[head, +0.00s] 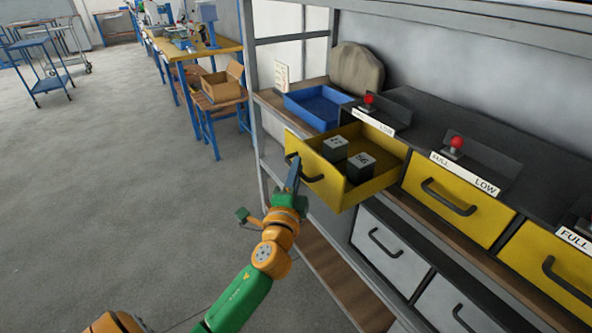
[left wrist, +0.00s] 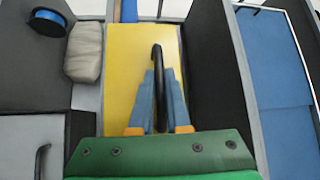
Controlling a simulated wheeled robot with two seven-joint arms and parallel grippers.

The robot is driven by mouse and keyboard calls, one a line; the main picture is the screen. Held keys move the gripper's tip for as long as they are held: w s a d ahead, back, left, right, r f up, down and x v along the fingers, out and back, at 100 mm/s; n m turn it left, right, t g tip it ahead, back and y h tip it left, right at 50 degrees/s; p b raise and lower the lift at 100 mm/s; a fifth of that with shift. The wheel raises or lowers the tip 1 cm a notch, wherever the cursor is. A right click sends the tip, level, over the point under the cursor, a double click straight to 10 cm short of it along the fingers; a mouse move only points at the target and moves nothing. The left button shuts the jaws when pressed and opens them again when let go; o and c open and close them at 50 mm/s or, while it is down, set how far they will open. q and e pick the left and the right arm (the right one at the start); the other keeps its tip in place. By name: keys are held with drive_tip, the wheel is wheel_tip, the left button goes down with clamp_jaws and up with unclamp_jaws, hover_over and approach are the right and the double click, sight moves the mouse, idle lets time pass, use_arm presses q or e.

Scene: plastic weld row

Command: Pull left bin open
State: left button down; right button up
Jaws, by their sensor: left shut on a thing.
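The left yellow bin (head: 368,190) is pulled partly out of its slot in the shelf unit. Two dark blocks (head: 335,148) lie inside it. My left gripper (head: 294,174) is at the bin's front and shut on its black handle (head: 313,179). In the left wrist view the gripper fingers (left wrist: 156,100) stand on both sides of the black handle (left wrist: 158,68), in front of the yellow bin front (left wrist: 126,65). My right gripper is not in view.
Two more yellow bins (head: 470,222) are shut to the right. White drawers (head: 372,262) sit below. A blue tray (head: 318,103) and a beige sack (head: 357,68) are to the left on the shelf. The grey floor (head: 110,190) left of the shelf is clear.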

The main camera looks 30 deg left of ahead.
use_arm(q)
drive_tip(key=c, duration=0.9)
unclamp_jaws()
drive_tip(key=b+v, duration=0.1)
drive_tip(key=v, duration=0.6)
drive_tip(key=shift+b, duration=0.3)
